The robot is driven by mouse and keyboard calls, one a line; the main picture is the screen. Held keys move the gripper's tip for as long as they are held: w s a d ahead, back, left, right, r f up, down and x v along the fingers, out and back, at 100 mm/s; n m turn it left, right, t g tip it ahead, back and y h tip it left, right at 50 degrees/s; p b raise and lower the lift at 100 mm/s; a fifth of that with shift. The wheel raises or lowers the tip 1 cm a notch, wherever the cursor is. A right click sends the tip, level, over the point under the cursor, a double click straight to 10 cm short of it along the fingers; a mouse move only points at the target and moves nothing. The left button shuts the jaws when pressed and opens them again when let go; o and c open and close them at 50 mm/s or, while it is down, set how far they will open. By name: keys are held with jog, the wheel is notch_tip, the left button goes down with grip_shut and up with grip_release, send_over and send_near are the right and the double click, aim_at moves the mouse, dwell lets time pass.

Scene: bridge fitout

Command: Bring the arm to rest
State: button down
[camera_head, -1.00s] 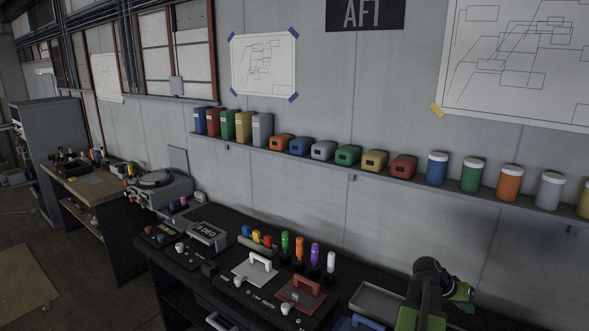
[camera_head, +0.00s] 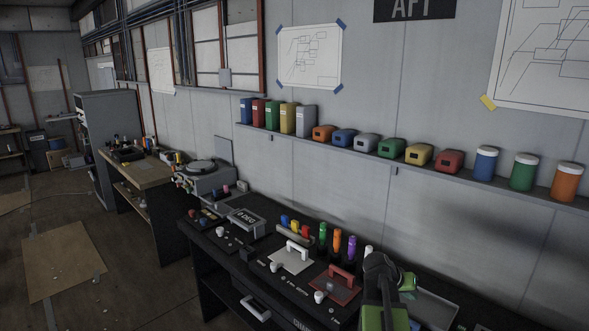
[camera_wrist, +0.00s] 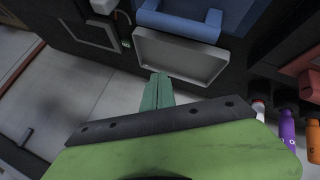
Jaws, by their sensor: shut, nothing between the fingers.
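My gripper (camera_wrist: 158,92) shows in the wrist view with its two green fingers together and nothing between them. It is in front of a shallow grey tray (camera_wrist: 182,58); I cannot tell whether they touch. In the head view my dark and green arm rises at the lower right, over the front of the black console, and hides part of the tray (camera_head: 432,308). The gripper's green end (camera_head: 408,283) shows only partly there.
The black console (camera_head: 262,285) carries a red-handled plate (camera_head: 335,288), a white-handled plate (camera_head: 290,258) and several coloured markers (camera_head: 337,242). A wall shelf (camera_head: 300,136) holds binders, boxes and jars. A wooden bench (camera_head: 145,170) stands at left; the floor (camera_head: 120,225) there is partly open.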

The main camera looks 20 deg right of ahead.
jog(key=w+a+f+n+t+y+b, duration=0.1)
jog(key=w+a+f+n, duration=0.2)
jog(key=a, duration=0.6)
jog(key=w+a+f+t+y+b, duration=0.15)
jog(key=w+a, duration=0.35)
jog(key=a, duration=0.5)
jog(key=w+a+f+n+y+b, duration=0.1)
jog(key=w+a+f+n, duration=0.2)
jog(key=a, duration=0.6)
jog(key=s+a+f+n+g+y, duration=0.1)
jog(key=s+a+f+y, duration=0.1)
jog(key=a, duration=0.9)
jog(key=s+a+f+n+g+y+b, duration=0.1)
jog(key=s+a+f+n+y, duration=0.1)
jog(key=a, duration=0.8)
jog(key=shift+s+a+f+n+y+b, duration=0.3)
jog(key=shift+s+a+f+y, duration=0.1)
jog(key=shift+s+y, duration=0.15)
jog(key=shift+d, duration=0.25)
